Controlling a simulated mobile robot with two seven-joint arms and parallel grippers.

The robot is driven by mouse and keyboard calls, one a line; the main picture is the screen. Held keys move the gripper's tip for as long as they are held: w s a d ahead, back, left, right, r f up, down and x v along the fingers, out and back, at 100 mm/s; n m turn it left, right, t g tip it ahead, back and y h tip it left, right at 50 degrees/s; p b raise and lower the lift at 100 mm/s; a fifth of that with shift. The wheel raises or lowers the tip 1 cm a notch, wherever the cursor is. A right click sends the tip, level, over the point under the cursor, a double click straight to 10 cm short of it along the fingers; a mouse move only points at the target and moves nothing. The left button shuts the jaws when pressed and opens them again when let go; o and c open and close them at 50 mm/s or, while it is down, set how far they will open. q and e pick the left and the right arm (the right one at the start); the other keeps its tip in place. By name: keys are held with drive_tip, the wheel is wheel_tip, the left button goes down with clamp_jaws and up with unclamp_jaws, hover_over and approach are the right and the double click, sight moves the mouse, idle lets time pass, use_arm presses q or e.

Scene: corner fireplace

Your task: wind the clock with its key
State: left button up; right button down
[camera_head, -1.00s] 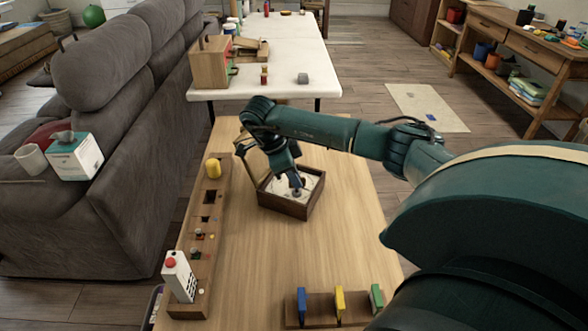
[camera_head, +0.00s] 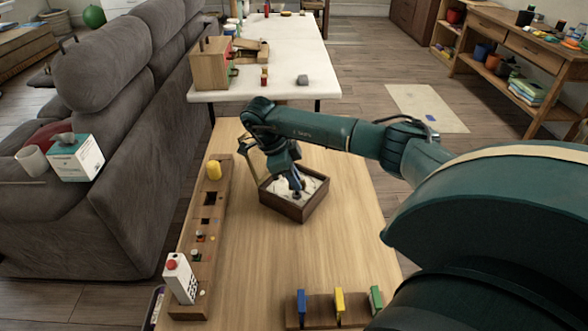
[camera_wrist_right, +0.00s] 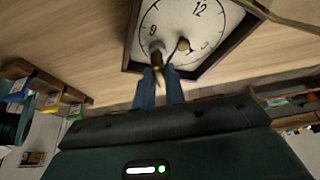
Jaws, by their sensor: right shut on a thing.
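The clock (camera_head: 287,210) is a dark wooden box with a white face, lying face up on the wooden table. The wrist view shows the clock face (camera_wrist_right: 200,18) with black numerals, "12" near the top. My right gripper (camera_head: 297,183) is over the face, pointing down. In the wrist view its blue fingers (camera_wrist_right: 160,88) are shut on a brass-coloured key (camera_wrist_right: 157,52), whose end reaches the face. Whether the key sits in a hole cannot be told. A small brown knob-like piece (camera_wrist_right: 183,45) shows beside it. My left gripper is out of view.
A wooden strip (camera_head: 208,225) with several recesses, a yellow cylinder (camera_head: 214,169) and a white carton (camera_head: 179,277) lies along the table's left side. A rack with coloured blocks (camera_head: 340,302) is at the near edge. The table right of the clock is bare.

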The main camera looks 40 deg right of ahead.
drive_tip(key=shift+r+n+h, duration=0.1)
drive_tip(key=shift+n+h, duration=0.2)
drive_tip(key=shift+n, duration=0.3)
drive_tip(key=shift+r+p, duration=2.1)
drive_tip(key=shift+r, duration=0.35)
drive_tip(key=n+t, duration=0.1)
drive_tip(key=n, duration=0.1)
drive_tip(key=n+t, duration=0.1)
drive_tip(key=n, duration=0.1)
drive_tip(key=shift+n+h, duration=0.3)
drive_tip(key=n+t, duration=0.1)
drive_tip(key=n, duration=0.2)
drive_tip(key=shift+n, duration=0.4)
drive_tip(key=n+t, duration=0.1)
drive_tip(key=n, duration=0.1)
drive_tip(key=n+t, duration=0.1)
drive_tip(key=n, duration=0.2)
drive_tip(key=shift+d+t, duration=0.1)
drive_tip(key=shift+t, duration=0.2)
drive_tip(key=n, duration=0.2)
drive_tip(key=n+t+y, duration=0.1)
drive_tip(key=n, duration=0.1)
drive_tip(key=shift+n+y+b, duration=0.3)
